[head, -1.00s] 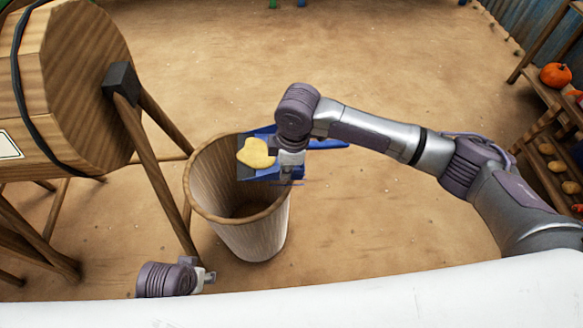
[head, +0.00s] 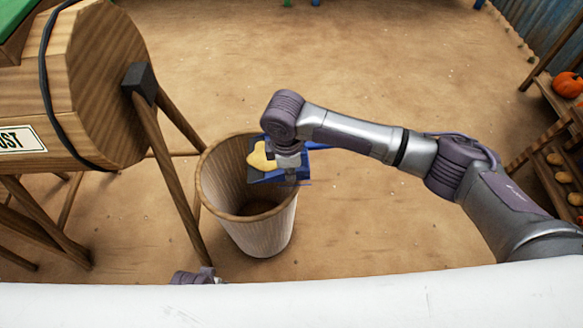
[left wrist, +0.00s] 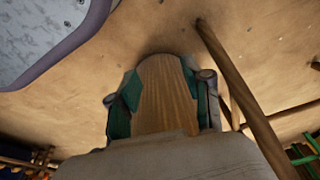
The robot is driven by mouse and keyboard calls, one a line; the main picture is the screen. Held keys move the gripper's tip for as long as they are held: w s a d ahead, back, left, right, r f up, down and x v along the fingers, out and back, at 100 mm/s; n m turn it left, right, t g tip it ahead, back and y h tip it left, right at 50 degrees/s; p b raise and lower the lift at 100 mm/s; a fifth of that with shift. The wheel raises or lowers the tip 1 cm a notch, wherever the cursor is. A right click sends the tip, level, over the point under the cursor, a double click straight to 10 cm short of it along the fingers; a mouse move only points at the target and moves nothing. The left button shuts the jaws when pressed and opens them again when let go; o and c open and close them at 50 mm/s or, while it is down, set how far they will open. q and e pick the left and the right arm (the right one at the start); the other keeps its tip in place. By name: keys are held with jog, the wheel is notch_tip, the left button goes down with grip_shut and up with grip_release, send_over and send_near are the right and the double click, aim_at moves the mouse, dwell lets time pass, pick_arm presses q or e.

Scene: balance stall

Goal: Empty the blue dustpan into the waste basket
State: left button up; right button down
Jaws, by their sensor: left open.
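The blue dustpan (head: 266,176) is over the right part of the waste basket (head: 255,227) in the head view. A pale yellow lump (head: 260,158) lies on the pan. The basket is a tall wood-grained tub, upright on the ground, its visible inside empty. My right gripper (head: 289,168) appears shut on the dustpan, its fingers partly hidden by the wrist. My left gripper (left wrist: 165,100) is open in the left wrist view, with a wood-grained rounded surface, apparently the basket, visible between its fingers. I cannot tell whether they touch. In the head view only the top of the left wrist shows.
A wooden barrel (head: 95,90) on slanting legs stands left of the basket, one leg (head: 175,180) close to its rim. A shelf with a pumpkin (head: 568,85) is at the far right. The sandy ground behind the basket is clear.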

aim_at(270, 177)
jog(key=shift+a+r+h+p, duration=0.2)
jog(key=shift+a+h+p, duration=0.1)
jog(key=shift+h+p, duration=0.25)
jog(key=shift+a+r+h+p, duration=0.15)
jog(key=shift+a+h+p, duration=0.2)
jog(key=shift+h, duration=0.2)
jog(key=shift+a+h, duration=0.1)
jog(key=shift+h, duration=0.2)
pick_arm(q)
jog(key=s+f, duration=0.4)
jog(key=f, duration=0.2)
pick_arm(e)
jog(key=shift+a+r+h, duration=0.1)
jog(key=shift+a+h, duration=0.3)
jog(key=shift+a, duration=0.05)
jog(key=shift+a+h+b, duration=0.3)
jog(key=shift+a+h, duration=0.15)
jog(key=shift+h, duration=0.15)
jog(key=shift+a+r+h+b, duration=0.15)
jog(key=shift+a+h+b, duration=0.3)
jog(key=shift+h+b, duration=0.2)
jog(key=shift+a+r+h, duration=0.25)
jog(key=shift+a+h, duration=0.25)
jog(key=shift+h, duration=0.15)
pick_arm(q)
jog(key=w+r, duration=0.4)
jog(key=r, duration=0.2)
jog(key=shift+r, duration=0.3)
jog(key=shift+w, duration=0.1)
